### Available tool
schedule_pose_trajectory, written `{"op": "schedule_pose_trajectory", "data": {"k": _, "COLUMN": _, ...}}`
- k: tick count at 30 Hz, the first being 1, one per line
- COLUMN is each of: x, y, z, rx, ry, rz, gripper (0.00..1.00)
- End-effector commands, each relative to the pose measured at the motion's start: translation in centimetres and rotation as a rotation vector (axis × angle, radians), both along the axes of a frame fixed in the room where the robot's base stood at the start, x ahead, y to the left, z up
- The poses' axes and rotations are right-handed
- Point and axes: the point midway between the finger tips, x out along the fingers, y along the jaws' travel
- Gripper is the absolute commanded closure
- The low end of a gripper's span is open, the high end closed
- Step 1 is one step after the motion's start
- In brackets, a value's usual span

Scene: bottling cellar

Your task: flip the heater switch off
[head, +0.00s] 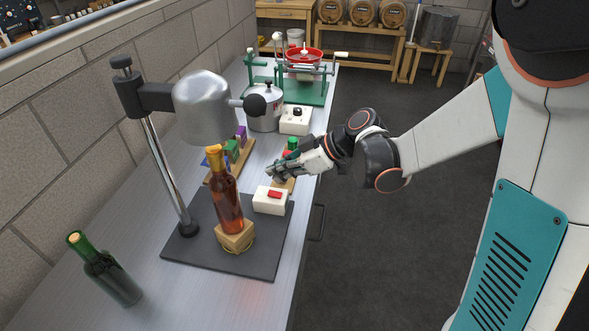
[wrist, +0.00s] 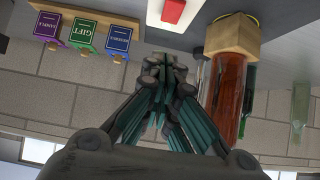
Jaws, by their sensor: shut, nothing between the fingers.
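The heater switch is a red rocker (head: 274,194) on a white box (head: 266,206), at the right edge of the heater's dark base plate (head: 188,258). I cannot tell the rocker's position. The rocker (wrist: 173,11) also shows at the top of the wrist view. My gripper (head: 269,172) is shut and empty, just beyond the switch box and above the bench, apart from the rocker. The gripper (wrist: 165,62) points toward the switch side in the wrist view. The silver heater hood (head: 207,104) hangs on a post over a capped amber bottle (head: 227,205).
The bottle stands on a wooden block (head: 235,238), close left of the switch. A green bottle (head: 108,278) stands at front left. Behind are coloured labelled blocks (wrist: 86,37), a white box with a black knob (head: 295,124), a pot (head: 262,118) and a green-framed machine (head: 305,90).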

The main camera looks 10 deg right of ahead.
Motion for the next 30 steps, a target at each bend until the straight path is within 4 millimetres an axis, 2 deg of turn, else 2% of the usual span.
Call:
{"op": "schedule_pose_trajectory", "data": {"k": 2, "x": 0.3, "y": 1.0, "z": -1.3, "rx": 0.0, "ry": 0.0, "rz": 0.002, "gripper": 1.0}}
{"op": "schedule_pose_trajectory", "data": {"k": 6, "x": 0.4, "y": 1.0, "z": -3.3, "rx": 0.0, "ry": 0.0, "rz": 0.0, "gripper": 1.0}}
{"op": "schedule_pose_trajectory", "data": {"k": 9, "x": 0.4, "y": 1.1, "z": -4.1, "rx": 0.0, "ry": 0.001, "rz": -0.001, "gripper": 1.0}}
{"op": "schedule_pose_trajectory", "data": {"k": 23, "x": 0.4, "y": 1.1, "z": -4.5, "rx": -0.001, "ry": 0.0, "rz": 0.0, "gripper": 1.0}}
{"op": "schedule_pose_trajectory", "data": {"k": 30, "x": 0.5, "y": 1.4, "z": -5.0, "rx": -0.055, "ry": 0.021, "rz": 0.0, "gripper": 1.0}}
